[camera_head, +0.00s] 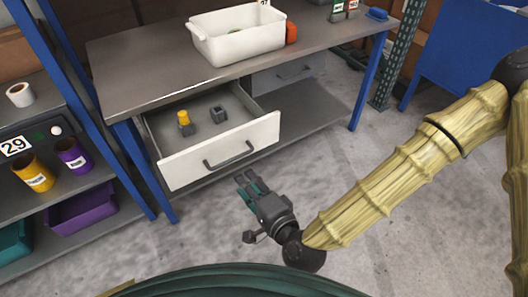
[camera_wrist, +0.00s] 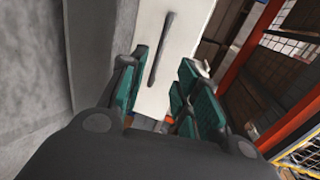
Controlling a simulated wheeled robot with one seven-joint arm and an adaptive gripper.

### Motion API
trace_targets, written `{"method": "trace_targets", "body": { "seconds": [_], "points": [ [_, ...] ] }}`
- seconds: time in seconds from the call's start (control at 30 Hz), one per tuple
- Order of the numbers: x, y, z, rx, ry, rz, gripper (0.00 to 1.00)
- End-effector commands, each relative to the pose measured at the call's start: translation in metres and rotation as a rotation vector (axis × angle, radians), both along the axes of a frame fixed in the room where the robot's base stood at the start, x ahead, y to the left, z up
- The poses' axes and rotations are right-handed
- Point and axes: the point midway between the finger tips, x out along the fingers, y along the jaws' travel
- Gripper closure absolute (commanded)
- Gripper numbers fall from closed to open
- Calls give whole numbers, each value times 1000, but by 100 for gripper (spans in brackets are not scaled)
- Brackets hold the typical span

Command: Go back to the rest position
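My gripper (camera_head: 252,186) hangs over the concrete floor in front of the workbench, a short way from the open drawer's front. In the wrist view its teal-padded fingers (camera_wrist: 160,92) are spread apart with nothing between them. The white drawer front (camera_wrist: 165,50) with its dark handle shows beyond the fingers. In the head view the drawer (camera_head: 222,152) is pulled out. It holds a yellow object (camera_head: 184,119) and a small dark grey block (camera_head: 218,114), standing apart.
A white bin (camera_head: 238,42) stands on the workbench (camera_head: 140,58), with an orange item beside it. A shelf at left holds an orange cup (camera_head: 34,174), a purple cup (camera_head: 72,155) and bins. A blue cabinet (camera_head: 470,55) stands at right. Floor between is clear.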

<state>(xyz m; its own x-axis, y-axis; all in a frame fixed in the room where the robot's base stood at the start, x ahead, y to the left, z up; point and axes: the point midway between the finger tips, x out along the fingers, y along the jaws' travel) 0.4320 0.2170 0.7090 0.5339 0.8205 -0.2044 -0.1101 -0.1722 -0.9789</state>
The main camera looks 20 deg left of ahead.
Motion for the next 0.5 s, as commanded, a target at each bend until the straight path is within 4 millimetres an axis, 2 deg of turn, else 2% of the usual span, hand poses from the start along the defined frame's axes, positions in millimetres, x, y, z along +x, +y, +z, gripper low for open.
{"method": "trace_targets", "body": {
  "seconds": [0.17,0.27,0.37,0.5],
  "points": [
    [0,0,-1,-2,0,0,68],
    [0,-6,-12,-35,3,4,68],
    [-2,-22,-41,-124,9,20,68],
    [-9,-64,-102,-323,30,60,68]
  ]
}}
